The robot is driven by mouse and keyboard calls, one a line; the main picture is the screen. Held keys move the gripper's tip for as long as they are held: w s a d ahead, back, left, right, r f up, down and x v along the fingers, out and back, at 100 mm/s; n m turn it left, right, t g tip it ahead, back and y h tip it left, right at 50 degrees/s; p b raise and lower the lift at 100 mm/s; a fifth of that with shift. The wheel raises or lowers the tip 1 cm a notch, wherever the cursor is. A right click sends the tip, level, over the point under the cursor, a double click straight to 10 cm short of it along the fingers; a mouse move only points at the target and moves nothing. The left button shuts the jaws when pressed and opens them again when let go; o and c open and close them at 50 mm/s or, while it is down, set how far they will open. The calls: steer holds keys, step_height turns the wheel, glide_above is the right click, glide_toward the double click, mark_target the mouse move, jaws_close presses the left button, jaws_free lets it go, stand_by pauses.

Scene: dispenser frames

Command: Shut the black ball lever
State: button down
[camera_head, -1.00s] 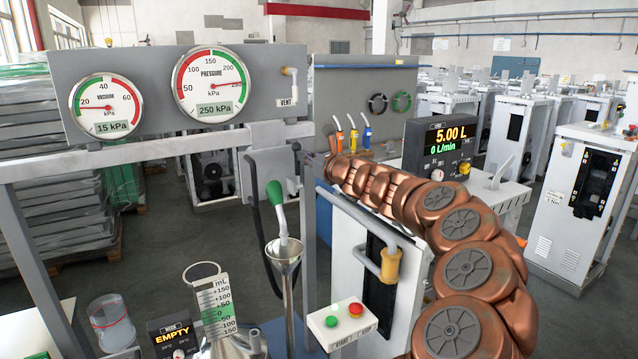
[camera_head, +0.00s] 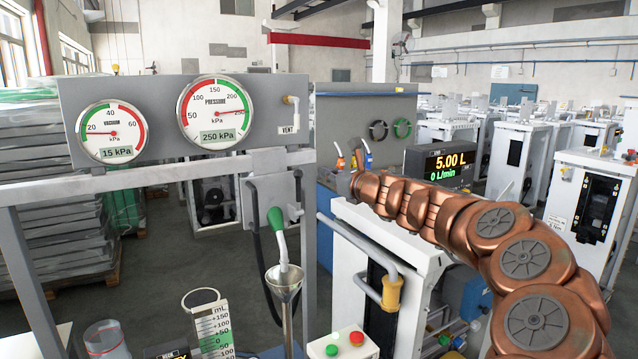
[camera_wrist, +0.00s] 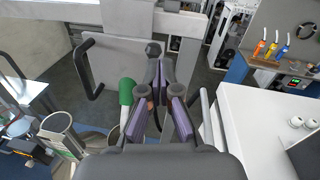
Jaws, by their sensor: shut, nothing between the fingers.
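In the head view I cannot make out my gripper at the end of my copper arm.
A green-handled lever (camera_head: 276,222) rises by a metal funnel (camera_head: 284,281). A black loop handle (camera_wrist: 84,66) is on the grey panel. A white cabinet (camera_head: 350,265) stands right of the funnel.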

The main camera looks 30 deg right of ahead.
steer(key=shift+s+d+r, duration=0.15)
steer(key=shift+s+r, duration=0.55)
steer(key=shift+r, duration=0.05)
steer(key=shift+s+d+r, duration=0.1)
steer(key=shift+s+r, duration=0.6)
steer(key=shift+a, duration=0.1)
